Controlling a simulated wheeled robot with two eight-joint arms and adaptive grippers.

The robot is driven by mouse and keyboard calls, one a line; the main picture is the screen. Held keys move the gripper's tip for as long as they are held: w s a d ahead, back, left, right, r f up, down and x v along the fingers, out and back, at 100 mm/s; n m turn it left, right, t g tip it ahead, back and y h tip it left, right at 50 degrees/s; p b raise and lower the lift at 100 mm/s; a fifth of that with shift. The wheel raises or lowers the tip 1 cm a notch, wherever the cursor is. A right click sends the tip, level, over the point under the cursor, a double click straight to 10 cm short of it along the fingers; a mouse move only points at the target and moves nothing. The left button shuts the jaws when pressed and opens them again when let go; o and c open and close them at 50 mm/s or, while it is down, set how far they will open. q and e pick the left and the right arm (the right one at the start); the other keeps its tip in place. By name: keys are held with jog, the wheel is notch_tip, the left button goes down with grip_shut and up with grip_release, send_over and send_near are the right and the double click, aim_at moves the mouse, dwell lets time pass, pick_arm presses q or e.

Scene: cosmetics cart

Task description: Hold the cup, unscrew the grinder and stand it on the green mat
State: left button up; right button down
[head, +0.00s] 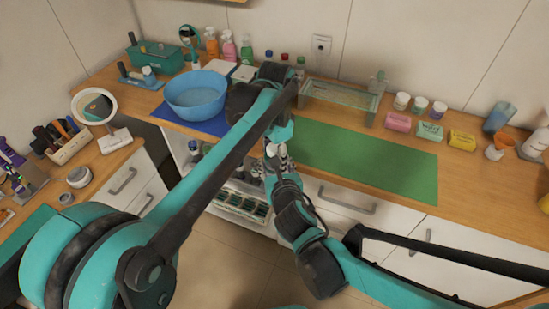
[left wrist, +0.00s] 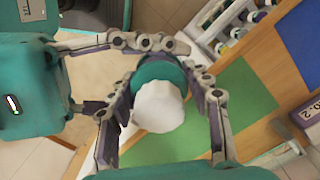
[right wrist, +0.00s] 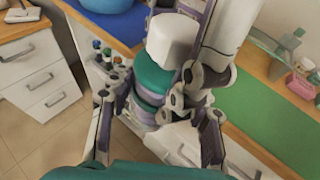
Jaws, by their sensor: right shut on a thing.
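A teal piece with a white block-like top (right wrist: 172,38) and pale bands lower down stands in front of the counter. I take it as the grinder and cup together. My right gripper (right wrist: 150,112) is shut on its lower part. In the left wrist view the white top (left wrist: 158,105) and a teal ring (left wrist: 160,72) show between the fingers of my left gripper (left wrist: 168,118), which stand apart with a gap on the right. The seam between cup and grinder is hard to make out. The green mat (head: 365,162) lies bare on the counter.
A blue basin (head: 196,95) on a blue mat stands left of the green mat. A rack (head: 340,97) stands behind the green mat; small jars and coloured boxes (head: 430,131) stand to its right. Drawers lie below the counter edge.

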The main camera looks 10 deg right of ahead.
pick_arm(q)
jog(key=o, duration=0.3)
jog(key=shift+o, duration=0.2)
notch_tip(320, 180, up, 4)
jog(key=shift+r, duration=0.2)
notch_tip(320, 180, up, 4)
jog(key=shift+f+m, duration=0.25)
jog(key=shift+m, duration=0.55)
jog(key=shift+c, duration=0.3)
notch_tip(320, 180, down, 8)
jog(key=shift+r, duration=0.1)
